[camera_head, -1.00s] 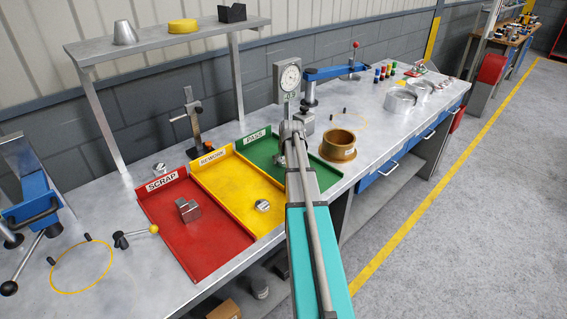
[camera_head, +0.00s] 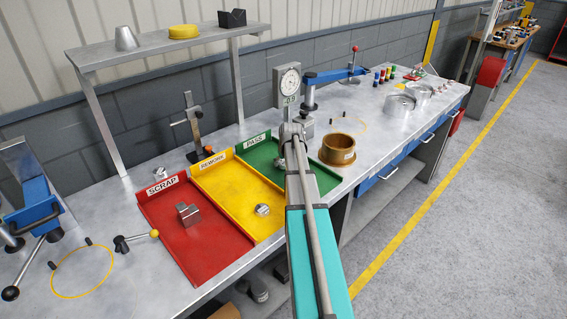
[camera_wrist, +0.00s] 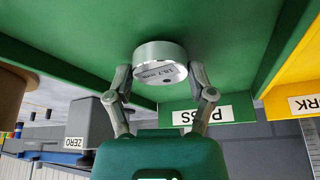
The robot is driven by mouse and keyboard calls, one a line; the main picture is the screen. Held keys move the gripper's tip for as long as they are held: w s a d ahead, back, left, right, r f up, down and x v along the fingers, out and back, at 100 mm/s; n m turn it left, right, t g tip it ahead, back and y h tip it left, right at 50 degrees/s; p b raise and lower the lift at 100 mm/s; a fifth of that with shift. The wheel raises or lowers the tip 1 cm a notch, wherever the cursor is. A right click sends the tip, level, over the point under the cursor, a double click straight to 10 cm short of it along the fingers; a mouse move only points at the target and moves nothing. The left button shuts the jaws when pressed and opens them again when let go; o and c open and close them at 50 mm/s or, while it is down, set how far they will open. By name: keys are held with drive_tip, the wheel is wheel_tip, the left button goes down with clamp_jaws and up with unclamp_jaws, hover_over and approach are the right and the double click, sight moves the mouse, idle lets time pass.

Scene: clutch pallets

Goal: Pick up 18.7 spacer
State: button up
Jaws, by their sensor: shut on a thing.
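The spacer (camera_wrist: 160,62) is a short silver cylinder whose side marking appears to read 18.7 mm. In the wrist view it sits between the two fingertips of my gripper (camera_wrist: 159,76), which is shut on it. The green PASS tray (camera_wrist: 225,30) fills the background behind it. I cannot tell whether the spacer touches the tray floor. In the head view my arm covers most of the gripper and part of the green PASS tray (camera_head: 262,161).
The yellow REWORK tray (camera_head: 232,190) holds a round silver part (camera_head: 262,209). A brown ring (camera_head: 338,149) and a dial gauge stand (camera_head: 287,82) are close to my arm.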

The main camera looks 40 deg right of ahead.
drive_tip(key=shift+r+p, duration=0.65)
drive_tip(key=shift+r, duration=0.25)
drive_tip(key=s+a+r+p, duration=0.7)
drive_tip(key=s+r+p, duration=0.3)
drive_tip(key=s, duration=0.2)
drive_tip(key=shift+a+r, duration=0.2)
drive_tip(key=shift+a, duration=0.05)
drive_tip(key=shift+w+f, duration=0.1)
